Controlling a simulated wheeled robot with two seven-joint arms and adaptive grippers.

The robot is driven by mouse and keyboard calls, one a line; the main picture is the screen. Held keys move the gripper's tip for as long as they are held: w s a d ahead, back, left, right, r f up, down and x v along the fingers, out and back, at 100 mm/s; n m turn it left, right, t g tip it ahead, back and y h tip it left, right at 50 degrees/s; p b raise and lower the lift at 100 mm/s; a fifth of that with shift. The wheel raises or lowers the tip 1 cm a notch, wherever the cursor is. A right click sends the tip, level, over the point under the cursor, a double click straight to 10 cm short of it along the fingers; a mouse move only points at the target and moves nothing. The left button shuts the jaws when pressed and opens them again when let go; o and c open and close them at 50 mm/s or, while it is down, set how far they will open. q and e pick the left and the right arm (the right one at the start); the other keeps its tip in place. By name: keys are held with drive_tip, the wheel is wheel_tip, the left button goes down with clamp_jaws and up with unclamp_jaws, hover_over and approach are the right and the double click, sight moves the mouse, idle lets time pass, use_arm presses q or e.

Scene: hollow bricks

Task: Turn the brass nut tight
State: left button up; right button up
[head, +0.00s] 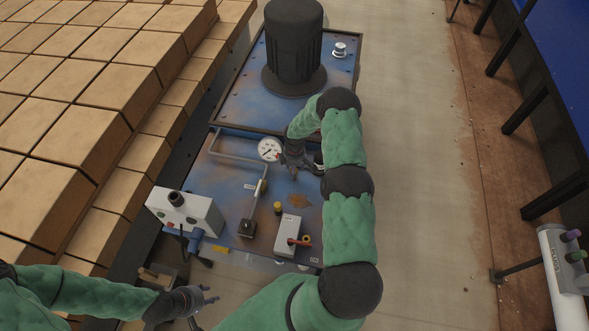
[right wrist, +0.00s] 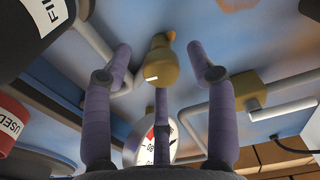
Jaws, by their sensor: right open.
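The brass nut (right wrist: 164,72), with a small white mark on its side, shows in the right wrist view. My right gripper (right wrist: 165,61) is open, with its purple-grey fingers spread around the nut. The two side fingers stand clear of it; the middle finger overlaps its lower edge, and I cannot tell if they touch. In the head view my right gripper (head: 297,162) is over the blue panel (head: 228,180), beside the gauge (head: 269,150), and I cannot make out the nut there. My left gripper (head: 203,299) is at the lower left, open and empty.
A lever on a black base (head: 247,229), a grey box with a red handle (head: 288,238) and a white control box (head: 185,211) stand on the panel's near part. A black motor (head: 293,45) stands behind.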

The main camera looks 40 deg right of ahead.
drive_tip(key=c, duration=1.2)
drive_tip(key=shift+o, duration=0.2)
drive_tip(key=m+b, duration=0.3)
drive_tip(key=shift+f, duration=0.2)
drive_tip(key=m+b, duration=0.3)
drive_tip(key=m, duration=0.1)
drive_tip(key=shift+s+m+b, duration=0.1)
drive_tip(key=shift+m+b, duration=0.2)
drive_tip(key=shift+m, duration=0.1)
drive_tip(key=m+b, duration=0.2)
drive_tip(key=m, duration=0.2)
drive_tip(key=shift+b, duration=0.35)
drive_tip(key=shift+s+a+m+b, duration=0.15)
drive_tip(key=shift+m+b, duration=0.8)
drive_tip(key=shift+m, duration=1.15)
drive_tip(key=o, duration=1.2)
drive_tip(key=shift+c, duration=0.2)
drive_tip(key=shift+r, duration=0.15)
